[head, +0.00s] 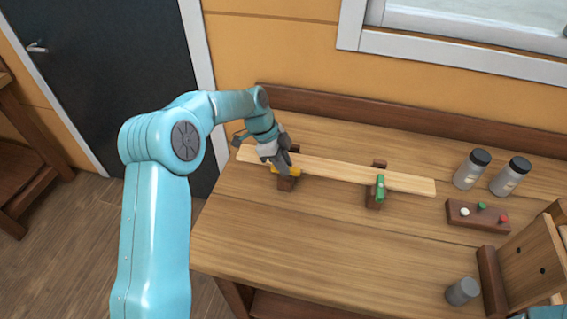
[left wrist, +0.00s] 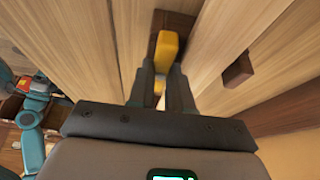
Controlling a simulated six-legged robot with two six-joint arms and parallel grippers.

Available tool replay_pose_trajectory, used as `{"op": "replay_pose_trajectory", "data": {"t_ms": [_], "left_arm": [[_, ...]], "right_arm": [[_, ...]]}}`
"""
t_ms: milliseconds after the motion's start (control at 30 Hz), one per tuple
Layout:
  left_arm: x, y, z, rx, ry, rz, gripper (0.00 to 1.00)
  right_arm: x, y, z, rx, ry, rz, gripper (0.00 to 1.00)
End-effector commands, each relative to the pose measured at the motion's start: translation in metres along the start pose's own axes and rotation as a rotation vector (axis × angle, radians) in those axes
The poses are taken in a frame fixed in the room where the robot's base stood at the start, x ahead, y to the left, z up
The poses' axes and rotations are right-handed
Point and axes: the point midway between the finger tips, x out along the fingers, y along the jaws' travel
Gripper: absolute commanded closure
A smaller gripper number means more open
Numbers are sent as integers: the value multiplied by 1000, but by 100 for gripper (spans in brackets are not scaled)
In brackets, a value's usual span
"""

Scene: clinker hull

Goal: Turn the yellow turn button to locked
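The yellow turn button (head: 293,171) sits on a dark brown block (head: 287,184) at the near edge of a pale plank (head: 330,170), left of the table's middle. In the head view it lies roughly along the plank; the gripper partly hides it. My left gripper (head: 282,160) is down at the button. My right gripper is not seen in the head view.
A green turn button (head: 380,187) on a second block points across the plank's near edge. Two jars (head: 471,169), a small panel with coloured knobs (head: 478,216), a grey cylinder (head: 462,291) and an upright wooden board (head: 535,262) stand at right. The front middle of the table is clear.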

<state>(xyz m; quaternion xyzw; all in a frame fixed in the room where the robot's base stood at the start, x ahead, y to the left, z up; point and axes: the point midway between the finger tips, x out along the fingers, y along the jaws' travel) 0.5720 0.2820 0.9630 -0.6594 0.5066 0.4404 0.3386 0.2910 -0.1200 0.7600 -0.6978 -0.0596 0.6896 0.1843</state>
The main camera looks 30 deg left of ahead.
Motion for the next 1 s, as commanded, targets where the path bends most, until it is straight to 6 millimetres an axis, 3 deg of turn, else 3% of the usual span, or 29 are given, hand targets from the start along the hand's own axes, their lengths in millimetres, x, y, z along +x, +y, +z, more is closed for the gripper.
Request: {"op": "replay_pose_trajectory", "data": {"t_ms": [367, 1000], "left_arm": [[4, 1, 2, -92, -2, -39, 100], [3, 4, 0, -618, -3, -259, 100]], "right_arm": [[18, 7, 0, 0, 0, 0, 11], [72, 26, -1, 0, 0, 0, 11]]}}
